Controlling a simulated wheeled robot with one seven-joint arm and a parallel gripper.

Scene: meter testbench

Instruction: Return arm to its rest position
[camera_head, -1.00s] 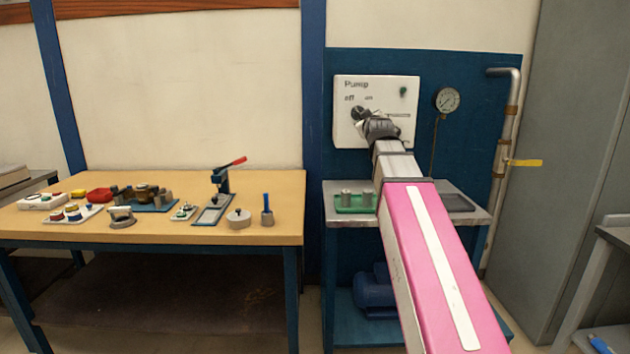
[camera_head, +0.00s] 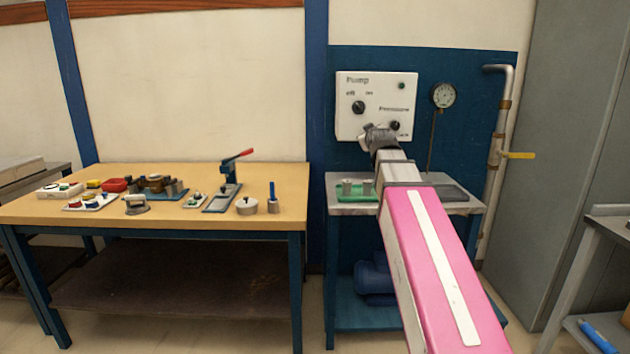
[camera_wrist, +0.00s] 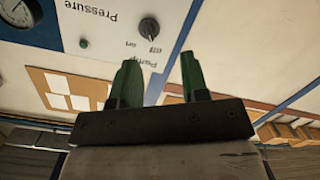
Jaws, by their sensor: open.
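My gripper (camera_head: 368,134) is in front of the lower part of the white pump panel (camera_head: 350,90), at the end of my pink arm in the head view. In the wrist view my gripper (camera_wrist: 160,82) shows two green fingers apart with nothing between them. The panel is upside down there. Its black off/on knob (camera_head: 358,107) is clear of the fingers, and it also shows in the wrist view (camera_wrist: 149,28). The pressure knob (camera_head: 395,125) is right of my gripper. Whether the gripper touches the panel cannot be told.
A grey bench (camera_head: 350,208) with a green tray (camera_head: 345,197) stands below my arm. A gauge (camera_head: 443,95) and a pipe with a yellow lever (camera_head: 518,155) are to the right. A wooden table (camera_head: 100,215) with several parts is at left.

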